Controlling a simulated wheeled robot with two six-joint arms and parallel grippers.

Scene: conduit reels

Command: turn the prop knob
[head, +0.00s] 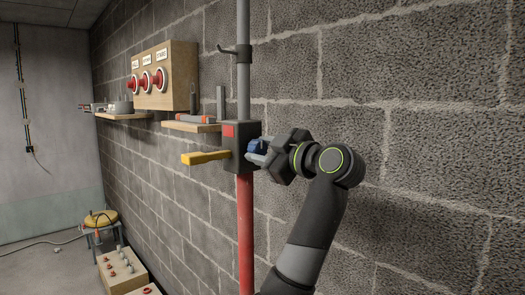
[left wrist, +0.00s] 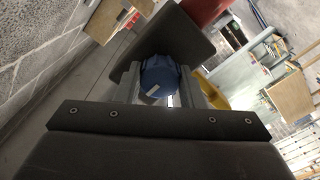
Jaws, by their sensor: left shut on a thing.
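The prop is an upright pole, grey above (head: 243,85) and red below (head: 246,235). A dark box (head: 237,160) sits on it, with a red patch and a yellow lever (head: 205,157) sticking out to the left. A blue knob (head: 255,146) is on the box's right side. My left gripper (head: 257,152) is at the knob, coming from the right. In the left wrist view the knob (left wrist: 158,76) sits between the two grey fingers, which are shut on it. A pale mark shows on the knob. My right gripper is not in view.
The block wall (head: 430,120) runs close behind the prop. A small shelf (head: 190,125) with tools is left of the box, under a wooden panel (head: 165,75) with red knobs. A yellow-topped stool (head: 100,219) and wooden boxes (head: 122,270) stand on the floor at lower left.

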